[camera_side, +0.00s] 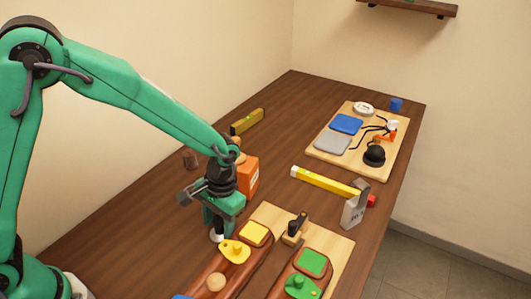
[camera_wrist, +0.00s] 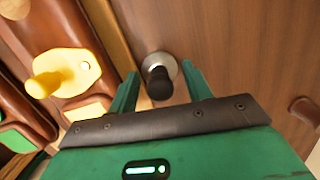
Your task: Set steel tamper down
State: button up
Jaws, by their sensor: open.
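In the wrist view my gripper (camera_wrist: 160,76) is open, with one finger on each side of the handle. I cannot tell whether either finger touches it.
A wooden board (camera_side: 335,245) holds brown saddle parts with yellow (camera_side: 235,252) and green (camera_side: 312,262) pieces, close to my gripper. An orange box (camera_side: 249,178) stands just behind it. A loaded tray (camera_side: 325,158) is farther back.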

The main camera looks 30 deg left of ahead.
aim_at(217, 217)
dwell(0.4)
grip_shut()
jog(key=shift+r, duration=0.1)
jog(key=shift+r, duration=4.95)
